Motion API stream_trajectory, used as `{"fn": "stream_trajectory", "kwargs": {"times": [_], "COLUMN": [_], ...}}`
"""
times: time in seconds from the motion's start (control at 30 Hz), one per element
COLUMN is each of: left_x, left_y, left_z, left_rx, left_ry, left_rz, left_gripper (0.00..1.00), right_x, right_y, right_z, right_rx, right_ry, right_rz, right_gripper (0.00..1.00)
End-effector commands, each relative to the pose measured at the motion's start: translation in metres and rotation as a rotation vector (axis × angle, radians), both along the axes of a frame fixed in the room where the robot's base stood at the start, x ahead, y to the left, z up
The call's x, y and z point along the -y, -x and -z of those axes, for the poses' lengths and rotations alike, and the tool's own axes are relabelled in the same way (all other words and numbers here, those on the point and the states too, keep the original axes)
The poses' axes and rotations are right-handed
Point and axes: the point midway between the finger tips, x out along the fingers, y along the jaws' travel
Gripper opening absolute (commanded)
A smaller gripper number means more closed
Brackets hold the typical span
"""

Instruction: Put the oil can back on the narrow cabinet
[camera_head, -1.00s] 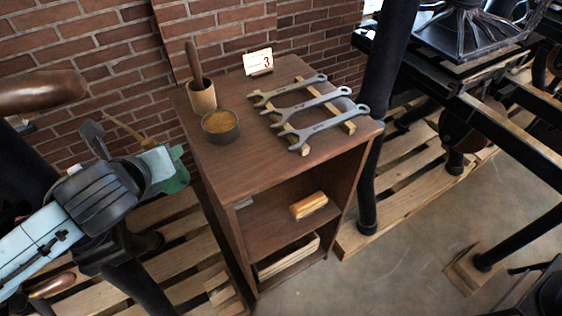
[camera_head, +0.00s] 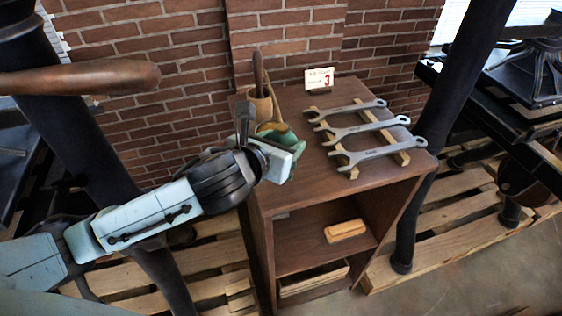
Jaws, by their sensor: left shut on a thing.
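The green oil can (camera_head: 291,141) with its thin brass-coloured spout is in my left gripper (camera_head: 279,158), which is shut on it. The gripper and can are over the left part of the top of the narrow wooden cabinet (camera_head: 330,184). The gripper covers much of the can, and I cannot tell whether its base touches the top. My right gripper is not in view.
A wooden cup with a handle (camera_head: 262,105) stands behind the can; the round tin is mostly hidden. Several wrenches (camera_head: 363,131) lie on wooden strips at right, with a number 3 card (camera_head: 319,80) behind. A wooden block (camera_head: 345,231) lies on the shelf.

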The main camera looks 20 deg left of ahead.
Motion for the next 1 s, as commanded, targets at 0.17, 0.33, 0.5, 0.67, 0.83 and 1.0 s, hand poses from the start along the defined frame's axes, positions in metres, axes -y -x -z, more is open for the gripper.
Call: {"fn": "stream_trajectory", "kwargs": {"times": [0.17, 0.33, 0.5, 0.67, 0.83, 1.0], "left_x": [0.0, 0.0, 0.0, 0.0, -0.001, -0.001], "left_y": [0.0, 0.0, 0.0, 0.0, 0.0, 0.0], "left_z": [0.012, 0.037, 0.041, 0.041, 0.045, 0.045], "left_rx": [0.002, 0.0, 0.005, 0.004, 0.0, 0.0], "left_ry": [0.002, 0.001, 0.002, 0.001, 0.001, 0.001], "left_rz": [-0.001, -0.002, 0.0, -0.001, -0.001, -0.001], "left_gripper": [0.2, 0.2, 0.2, 0.2, 0.66, 0.77], "right_x": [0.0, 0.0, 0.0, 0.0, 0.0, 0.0], "right_y": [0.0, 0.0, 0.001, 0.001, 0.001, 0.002], "right_z": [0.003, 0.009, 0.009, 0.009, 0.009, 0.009], "right_rx": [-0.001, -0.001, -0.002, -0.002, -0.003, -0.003], "right_ry": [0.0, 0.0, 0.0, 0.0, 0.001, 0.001], "right_rz": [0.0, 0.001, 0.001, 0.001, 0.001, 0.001], "right_gripper": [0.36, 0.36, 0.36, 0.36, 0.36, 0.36]}}
